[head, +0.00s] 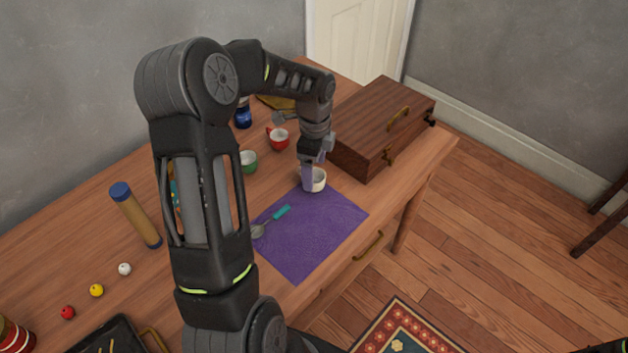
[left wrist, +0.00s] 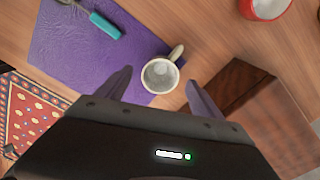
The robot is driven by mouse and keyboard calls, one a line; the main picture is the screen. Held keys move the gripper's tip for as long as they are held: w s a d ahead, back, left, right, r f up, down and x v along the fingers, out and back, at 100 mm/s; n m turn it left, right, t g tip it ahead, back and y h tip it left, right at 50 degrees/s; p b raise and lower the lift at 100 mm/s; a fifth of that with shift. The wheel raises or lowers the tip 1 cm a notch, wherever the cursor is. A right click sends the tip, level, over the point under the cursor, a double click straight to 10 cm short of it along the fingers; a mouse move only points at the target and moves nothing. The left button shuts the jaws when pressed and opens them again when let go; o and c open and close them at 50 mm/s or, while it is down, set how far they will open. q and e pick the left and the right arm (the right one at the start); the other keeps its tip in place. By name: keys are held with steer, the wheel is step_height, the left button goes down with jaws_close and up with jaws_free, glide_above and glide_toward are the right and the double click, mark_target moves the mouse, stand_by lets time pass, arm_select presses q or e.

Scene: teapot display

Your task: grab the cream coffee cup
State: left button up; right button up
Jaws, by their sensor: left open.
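The cream coffee cup (head: 319,181) stands upright at the far corner of the purple mat (head: 325,237). In the left wrist view the cup (left wrist: 160,75) shows its open mouth, with its handle toward the upper right. My left gripper (head: 313,178) is open and points down at the cup, partly hiding it in the head view. In the left wrist view the two fingers of my left gripper (left wrist: 158,85) lie on either side of the cup, apart from it. I cannot tell how far above the table the fingertips are.
A wooden case (head: 378,135) stands close to the right of the cup. A red cup (head: 279,139) and a green cup (head: 248,161) stand behind and left. A spoon with a teal handle (head: 281,212) lies on the mat. The mat's front part is clear.

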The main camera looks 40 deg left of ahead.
arm_select(q)
step_height(320, 180, down, 4)
steer(key=shift+a+r, duration=0.1)
steer(key=shift+c, duration=0.4)
steer(key=c, duration=1.4)
